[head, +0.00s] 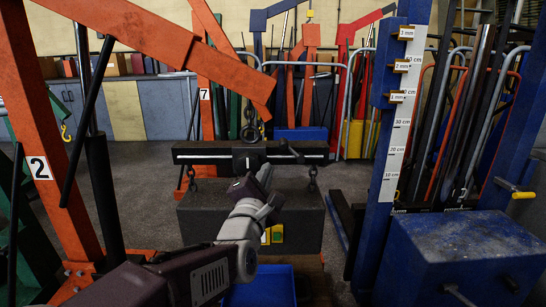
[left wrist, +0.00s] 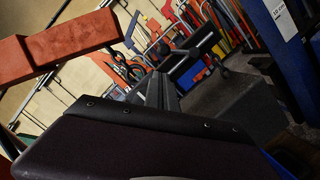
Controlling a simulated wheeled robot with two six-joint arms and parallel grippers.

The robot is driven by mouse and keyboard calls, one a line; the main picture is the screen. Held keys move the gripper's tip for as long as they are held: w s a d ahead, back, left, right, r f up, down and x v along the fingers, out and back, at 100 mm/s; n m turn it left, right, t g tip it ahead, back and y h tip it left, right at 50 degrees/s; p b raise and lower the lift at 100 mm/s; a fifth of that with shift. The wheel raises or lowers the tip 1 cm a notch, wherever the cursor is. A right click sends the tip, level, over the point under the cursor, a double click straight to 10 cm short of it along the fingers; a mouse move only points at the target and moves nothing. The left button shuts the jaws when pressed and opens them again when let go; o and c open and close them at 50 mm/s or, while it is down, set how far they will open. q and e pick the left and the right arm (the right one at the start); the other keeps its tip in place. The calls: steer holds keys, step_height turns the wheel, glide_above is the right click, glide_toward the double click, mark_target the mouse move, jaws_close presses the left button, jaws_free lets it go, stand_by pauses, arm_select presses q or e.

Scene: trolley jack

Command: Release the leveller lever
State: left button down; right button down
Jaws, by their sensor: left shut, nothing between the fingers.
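The leveller (head: 212,153) is a dark horizontal beam that hangs from a hook and chain under the orange crane boom. A dark lever (head: 285,148) shows at its middle, slanting to the right. My left gripper (head: 264,170) is shut and empty just below and in front of the beam's middle. In the left wrist view its fingers (left wrist: 157,90) point up towards the beam (left wrist: 190,72). I cannot tell whether they touch the lever. The gripper and arm hide part of the load behind. My right gripper is not in view.
A dark block (head: 300,222) hangs by chains from the beam's ends. An orange crane (head: 60,120) stands at the left. A blue post with a scale (head: 395,120) and a blue box (head: 465,250) stand at the right. A blue tray (head: 265,290) is below.

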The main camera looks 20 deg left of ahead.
arm_select(q)
glide_toward(290, 150)
steer(key=w+a+r, duration=0.2)
steer(key=w+a, duration=0.2)
steer(key=shift+w+a+b, duration=0.15)
steer(key=shift+w+b, duration=0.05)
steer(key=shift+b, duration=0.15)
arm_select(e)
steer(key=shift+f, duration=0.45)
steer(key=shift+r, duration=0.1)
